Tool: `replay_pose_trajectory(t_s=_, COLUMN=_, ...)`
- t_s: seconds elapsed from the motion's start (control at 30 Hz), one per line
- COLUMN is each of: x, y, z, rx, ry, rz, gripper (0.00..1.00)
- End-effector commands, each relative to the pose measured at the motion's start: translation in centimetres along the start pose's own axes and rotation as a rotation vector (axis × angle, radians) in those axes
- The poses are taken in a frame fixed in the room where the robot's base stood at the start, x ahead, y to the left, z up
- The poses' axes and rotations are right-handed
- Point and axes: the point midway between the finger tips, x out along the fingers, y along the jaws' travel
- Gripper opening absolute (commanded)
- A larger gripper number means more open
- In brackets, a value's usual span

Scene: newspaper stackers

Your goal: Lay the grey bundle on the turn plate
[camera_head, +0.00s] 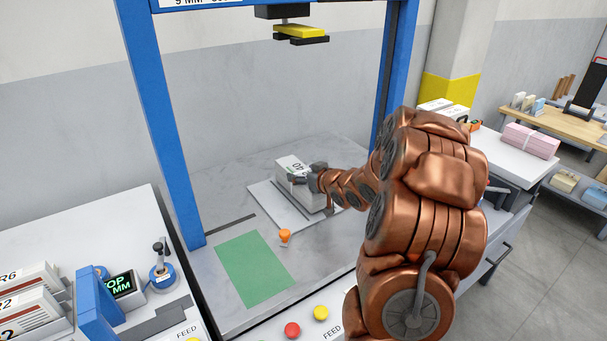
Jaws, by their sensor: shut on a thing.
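The grey bundle (296,164), a block with dark print on its top, is at the square light plate (266,196) in the middle of the blue-framed machine. I take this plate to be the turn plate. My gripper (304,179) is shut on the bundle at its near right side. My wrist hides part of the bundle and the plate's right side. I cannot tell whether the bundle's underside touches the plate or hangs just above it.
A blue frame (163,120) stands around the plate, with a yellow and black head (301,33) above. An orange knob (285,236) stands before the plate, beside a green mat (254,269). Red (292,330) and yellow (320,312) buttons are at the front. Stacks crowd the left table.

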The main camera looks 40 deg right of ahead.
Motion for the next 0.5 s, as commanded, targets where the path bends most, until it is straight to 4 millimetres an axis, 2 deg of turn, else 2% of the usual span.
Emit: replay_pose_trajectory(t_s=0.5, x=0.23, y=0.05, z=0.48, rx=-0.001, ry=0.004, rz=0.001, gripper=0.01)
